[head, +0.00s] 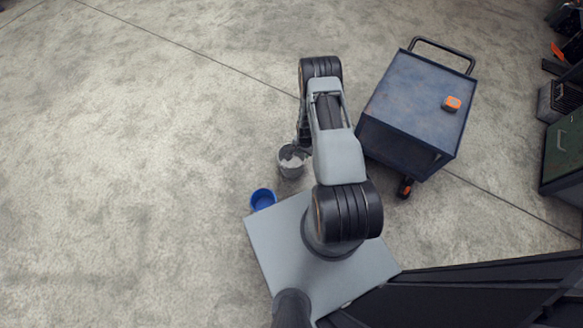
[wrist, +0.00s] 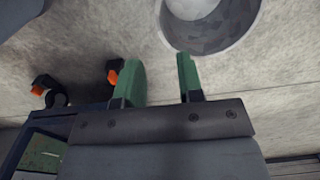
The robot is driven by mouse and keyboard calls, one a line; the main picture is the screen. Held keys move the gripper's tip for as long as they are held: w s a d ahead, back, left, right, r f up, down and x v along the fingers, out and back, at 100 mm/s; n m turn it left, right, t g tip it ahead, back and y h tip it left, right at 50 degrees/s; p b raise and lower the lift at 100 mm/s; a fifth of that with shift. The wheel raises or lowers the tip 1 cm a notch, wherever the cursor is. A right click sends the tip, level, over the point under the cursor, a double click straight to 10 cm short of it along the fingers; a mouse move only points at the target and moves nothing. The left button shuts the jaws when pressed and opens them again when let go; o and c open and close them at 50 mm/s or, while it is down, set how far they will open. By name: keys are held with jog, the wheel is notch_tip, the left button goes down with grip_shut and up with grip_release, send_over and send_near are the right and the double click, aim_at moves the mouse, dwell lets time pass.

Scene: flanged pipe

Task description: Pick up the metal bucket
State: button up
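The metal bucket (head: 291,168) stands upright on the concrete floor, just left of my arm in the head view. Its near part shows at the top of the wrist view (wrist: 238,30), cut off by the frame edge, with something pale inside. My gripper (wrist: 158,60) has two green fingers spread apart with nothing between them. The right fingertip overlaps the edge of the bucket's rim in the wrist view; I cannot tell whether they touch. In the head view the gripper is mostly hidden by my arm, close above the bucket.
A small blue tub (head: 263,200) sits on the floor close to the bucket, beside my base. A blue-topped cart (head: 415,95) with an orange device (head: 452,103) stands right of my arm. A green cabinet (head: 565,150) is at the far right. Open floor lies to the left.

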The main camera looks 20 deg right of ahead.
aim_at(302, 165)
notch_tip(302, 165, down, 12)
jog(key=b, duration=0.4)
jog(key=shift+w+a, duration=0.1)
jog(key=shift+r, duration=0.1)
jog(key=shift+c, duration=0.5)
grip_shut()
dwell(0.9)
